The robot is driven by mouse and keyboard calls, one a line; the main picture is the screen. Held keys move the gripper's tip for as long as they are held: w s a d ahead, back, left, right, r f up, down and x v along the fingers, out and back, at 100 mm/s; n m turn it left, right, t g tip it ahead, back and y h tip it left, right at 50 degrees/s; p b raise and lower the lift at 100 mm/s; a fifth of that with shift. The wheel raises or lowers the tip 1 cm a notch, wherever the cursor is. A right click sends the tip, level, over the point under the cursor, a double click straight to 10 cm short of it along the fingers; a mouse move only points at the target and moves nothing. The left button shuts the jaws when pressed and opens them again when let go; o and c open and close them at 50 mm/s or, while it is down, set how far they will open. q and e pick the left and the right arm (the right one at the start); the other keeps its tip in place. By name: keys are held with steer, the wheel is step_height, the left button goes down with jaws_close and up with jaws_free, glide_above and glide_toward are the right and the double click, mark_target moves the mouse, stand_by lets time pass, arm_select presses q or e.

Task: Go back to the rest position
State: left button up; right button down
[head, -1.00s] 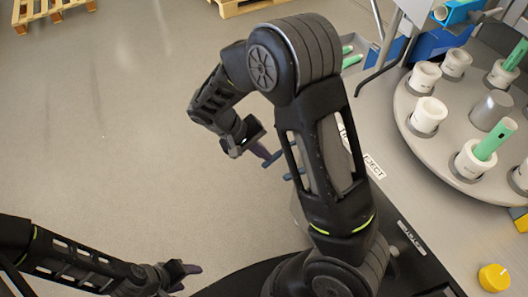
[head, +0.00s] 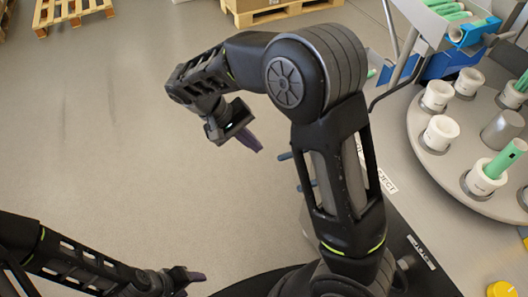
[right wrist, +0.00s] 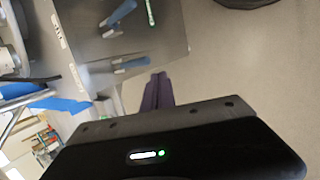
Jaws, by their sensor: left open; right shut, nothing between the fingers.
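My right arm rises from the lower middle of the head view and bends left at the elbow. Its gripper (head: 250,141) hangs over bare floor, left of the table, with its dark purple fingers together. The right wrist view shows the same shut fingers (right wrist: 157,92) with nothing between them. My left gripper (head: 196,276) is low at the left of the head view, open and empty, away from the table.
A round grey turntable (head: 428,165) with white cups (head: 440,133), some with green tubes (head: 505,158), stands at the right. A yellow button (head: 501,290) is at lower right. Wooden pallets (head: 75,12) lie at the back. Blue-handled tools (right wrist: 131,63) show in the right wrist view.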

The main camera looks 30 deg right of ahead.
steer(key=shift+v, duration=0.8)
steer(key=shift+f, duration=0.1)
steer(key=a+f+n+t+y, duration=0.4)
steer(key=a+f+y, duration=0.4)
steer(key=a+f, duration=0.85)
steer(key=s+d+f+m+y, duration=0.1)
steer(key=s+f+m, duration=0.1)
steer(key=s+f, duration=0.4)
steer(key=s+d+f+m+y, duration=0.1)
steer(key=s+f+m, duration=0.2)
steer(key=s, duration=0.9)
step_height(320, 180, down, 3)
steer(key=shift+d+g, duration=0.2)
steer(key=shift+g, duration=0.1)
steer(key=shift+w, duration=0.1)
